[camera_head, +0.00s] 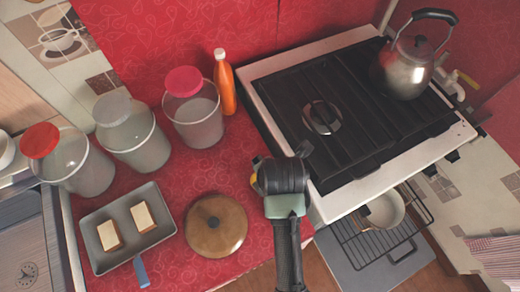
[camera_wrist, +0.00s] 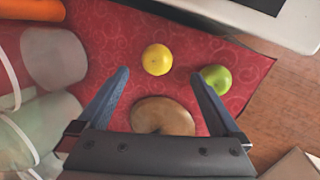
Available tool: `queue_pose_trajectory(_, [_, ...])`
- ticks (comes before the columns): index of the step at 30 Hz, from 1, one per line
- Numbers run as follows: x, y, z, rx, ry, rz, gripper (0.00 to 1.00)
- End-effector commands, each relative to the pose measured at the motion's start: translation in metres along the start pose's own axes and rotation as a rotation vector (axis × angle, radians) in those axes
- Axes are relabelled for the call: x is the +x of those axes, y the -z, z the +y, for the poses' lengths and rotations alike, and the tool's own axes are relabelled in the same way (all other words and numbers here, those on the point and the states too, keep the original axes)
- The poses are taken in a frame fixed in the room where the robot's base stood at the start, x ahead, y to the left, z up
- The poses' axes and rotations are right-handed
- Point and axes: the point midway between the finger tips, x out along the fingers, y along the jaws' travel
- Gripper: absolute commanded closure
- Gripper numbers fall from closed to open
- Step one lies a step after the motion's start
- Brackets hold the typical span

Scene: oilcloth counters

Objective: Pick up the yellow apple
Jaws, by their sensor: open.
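The yellow apple (camera_wrist: 157,59) lies on the red patterned counter in the wrist view, ahead of my gripper (camera_wrist: 161,73) and about midway between its fingertips in the picture. The fingers are spread with nothing between them. In the head view my gripper (camera_head: 258,172) hangs over the counter beside the stove and hides most or all of the apple. A green round fruit (camera_wrist: 217,78) lies to the right of the yellow apple, by the right fingertip in the picture.
A round brown lid (camera_head: 216,225) lies close by on the counter. A grey pan (camera_head: 100,258) holds two pale blocks. Several jars, including a red-lidded one (camera_head: 197,120), and an orange bottle (camera_head: 225,85) stand left of the stove (camera_head: 350,110). A kettle (camera_head: 408,68) sits on it.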

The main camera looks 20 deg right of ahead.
Motion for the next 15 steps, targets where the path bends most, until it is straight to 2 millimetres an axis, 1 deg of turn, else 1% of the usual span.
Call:
queue_pose_trajectory(1, [0.01, 0.001, 0.0, -0.001, 0.001, 0.001, 0.0])
queue_pose_trajectory(3, [0.019, 0.001, 0.0, 0.0, 0.001, 0.001, 0.0])
queue_pose_trajectory(6, [0.028, 0.001, 0.001, 0.0, 0.0, 0.0, 0.0])
queue_pose_trajectory(11, [0.036, 0.002, 0.002, -0.001, -0.001, 0.0, 0.0])
queue_pose_trajectory(15, [0.054, 0.007, 0.004, -0.001, -0.001, 0.001, 0.0])
